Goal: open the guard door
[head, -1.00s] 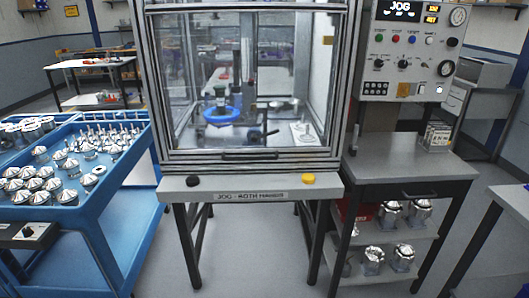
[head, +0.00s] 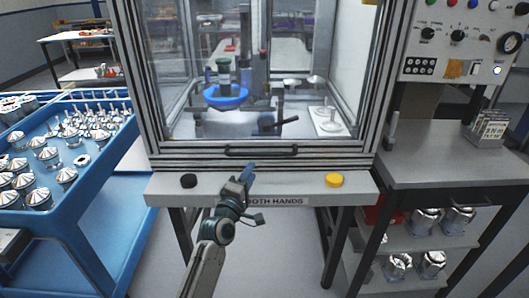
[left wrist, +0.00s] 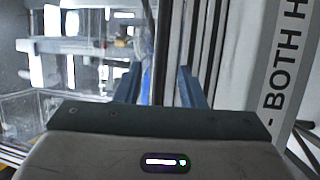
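The guard door (head: 300,146) is a clear panel in a grey metal frame on the front of the machine. Its lower edge sits down near the shelf, so it looks closed. A dark horizontal handle (head: 261,151) runs along its bottom rail. My left gripper (head: 249,174) is in front of and just below the handle. In the left wrist view, the two blue fingers of my left gripper (left wrist: 160,85) stand apart with the door frame's dark bars beyond them. I cannot tell whether they touch the handle. My right gripper is out of view.
The shelf below the door carries a black button (head: 189,181) and a yellow button (head: 334,180). A blue cart (head: 100,209) with metal parts stands at left. A control panel (head: 459,40) and a grey side table (head: 432,160) are at right. A blue ring (head: 226,98) is inside the enclosure.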

